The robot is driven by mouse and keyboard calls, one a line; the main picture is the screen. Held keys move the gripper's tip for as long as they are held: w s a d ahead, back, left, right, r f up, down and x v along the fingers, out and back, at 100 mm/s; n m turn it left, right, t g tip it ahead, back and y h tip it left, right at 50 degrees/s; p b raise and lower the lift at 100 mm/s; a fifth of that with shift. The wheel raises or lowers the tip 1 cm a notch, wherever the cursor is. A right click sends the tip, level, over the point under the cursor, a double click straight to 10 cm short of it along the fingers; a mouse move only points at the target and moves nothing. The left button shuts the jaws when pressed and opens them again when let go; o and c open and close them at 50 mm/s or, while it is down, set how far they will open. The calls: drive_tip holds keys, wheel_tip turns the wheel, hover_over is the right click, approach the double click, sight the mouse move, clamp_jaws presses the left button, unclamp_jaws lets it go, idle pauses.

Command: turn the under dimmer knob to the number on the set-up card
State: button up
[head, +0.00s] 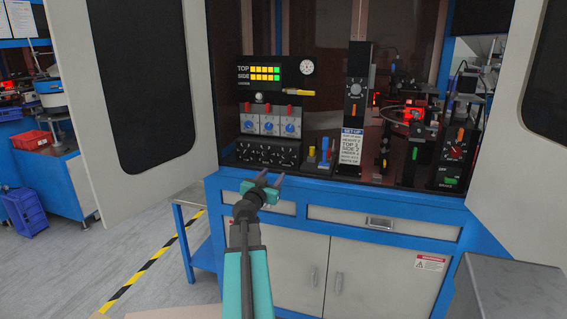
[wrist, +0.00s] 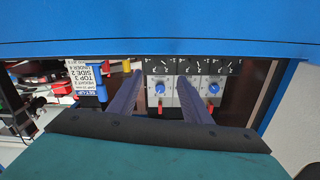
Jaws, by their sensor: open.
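Three grey dimmer modules with blue knobs and red switches stand side by side in the cabinet. Their knobs are the left (head: 248,125), middle (head: 269,127) and right (head: 290,128); I cannot read which is marked under. The set-up card (head: 350,146) stands to their right and appears to read top 3, side 2, under 4. The card shows upside down in the wrist view (wrist: 87,76). My gripper (head: 271,175) is open and empty, in front of and below the modules. In the wrist view (wrist: 160,76) two blue knobs show; a finger covers the space between them.
A black base with several dials (head: 268,153) lies below the modules. A display (head: 262,72) above has lit top and side rows; its under row looks dark. Yellow and blue posts (head: 325,150) stand between modules and card. The blue cabinet edge (head: 330,195) runs along the front.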

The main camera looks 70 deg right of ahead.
sight(284, 159)
drive_tip(key=shift+d, duration=0.1)
drive_tip(key=shift+w+d+b, duration=0.15)
drive_tip(key=shift+d+b, duration=0.1)
drive_tip(key=shift+d, duration=2)
drive_tip(key=shift+w+d+b, duration=0.15)
drive_tip(key=shift+d+b, duration=0.05)
drive_tip(key=shift+d, duration=2.1)
drive_tip(key=shift+w+d+b, duration=0.15)
drive_tip(key=shift+d+b, duration=0.1)
drive_tip(key=shift+d, duration=2)
drive_tip(key=shift+c, duration=0.4)
drive_tip(key=c, duration=1)
drive_tip(key=shift+o, duration=0.2)
drive_tip(key=shift+r+m+p, duration=0.1)
drive_tip(key=shift+m+p, duration=0.4)
drive_tip(key=shift+p, duration=0.2)
drive_tip(key=shift+m+p, duration=1.5)
drive_tip(key=shift+m, duration=0.2)
